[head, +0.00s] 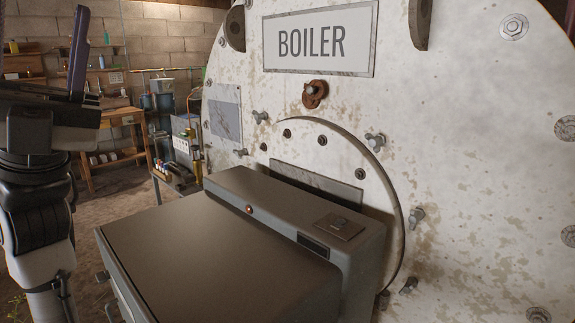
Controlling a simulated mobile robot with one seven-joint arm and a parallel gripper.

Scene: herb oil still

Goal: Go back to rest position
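My gripper (80,35) is at the left edge of the head view, beside my grey and black arm, and points upward. One dark, purple-tinted finger shows clearly. A thin dark strip at the picture's edge may be the other finger, so the opening cannot be judged. I see nothing held in the visible part. The gripper is up and to the left of the dark grey boxy housing (215,260), with a visible gap between them in the picture.
A large, worn white boiler (480,160) with a BOILER sign (319,42) fills the right side. The housing stands in front of its round bolted plate (335,150). A wooden workbench (120,120), shelves and containers stand at the back left. Bare floor (125,200) shows between.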

